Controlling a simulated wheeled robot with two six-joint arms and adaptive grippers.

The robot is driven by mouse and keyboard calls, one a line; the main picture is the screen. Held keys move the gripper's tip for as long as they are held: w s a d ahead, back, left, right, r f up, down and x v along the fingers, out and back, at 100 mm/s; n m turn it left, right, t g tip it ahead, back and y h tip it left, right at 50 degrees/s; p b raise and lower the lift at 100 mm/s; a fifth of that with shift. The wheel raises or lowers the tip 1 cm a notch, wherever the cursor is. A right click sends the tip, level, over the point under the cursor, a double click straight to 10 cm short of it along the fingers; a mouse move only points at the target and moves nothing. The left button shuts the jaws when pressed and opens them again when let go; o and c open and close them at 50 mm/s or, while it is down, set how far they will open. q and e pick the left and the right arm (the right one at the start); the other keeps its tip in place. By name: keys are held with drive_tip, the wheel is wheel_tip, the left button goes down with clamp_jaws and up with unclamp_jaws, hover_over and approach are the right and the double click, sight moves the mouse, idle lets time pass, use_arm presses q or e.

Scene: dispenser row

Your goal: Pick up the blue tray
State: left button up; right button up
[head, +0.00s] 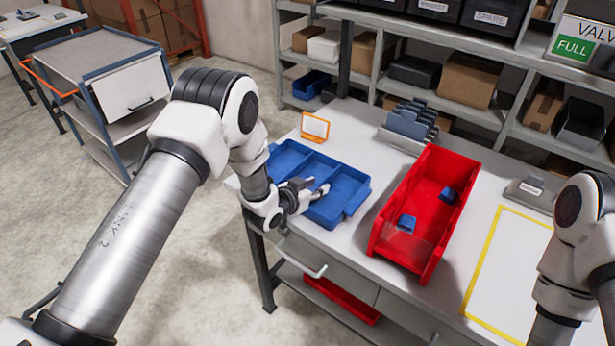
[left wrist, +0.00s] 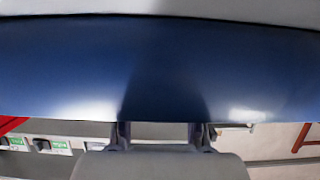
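The blue tray (head: 285,160), with several compartments, lies on the near left end of the white table (head: 400,165). A tab sticks out at its right front corner. My left gripper (head: 316,189) is at the tray's near side, overlapping its front in the head view. Its two fingers (left wrist: 161,133) stand apart in the left wrist view, with a blue surface (left wrist: 160,65), likely the tray, filling much of that view close by. Whether the fingers touch the tray is unclear. My right arm shows at the right edge of the head view; its gripper is out of frame.
A red bin (head: 383,235) with two small blue pieces stands right of the tray. An orange-framed card (head: 315,127) stands behind it, and a blue-grey rack (head: 408,125) stands further back. A yellow-outlined area (head: 510,270) at the right is empty.

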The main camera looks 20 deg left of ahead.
use_arm(q)
drive_tip(key=shift+w+f, duration=0.2)
drive_tip(key=shift+f, duration=0.05)
drive_tip(key=shift+s+r, duration=0.1)
drive_tip(key=shift+r, duration=0.05)
clamp_jaws()
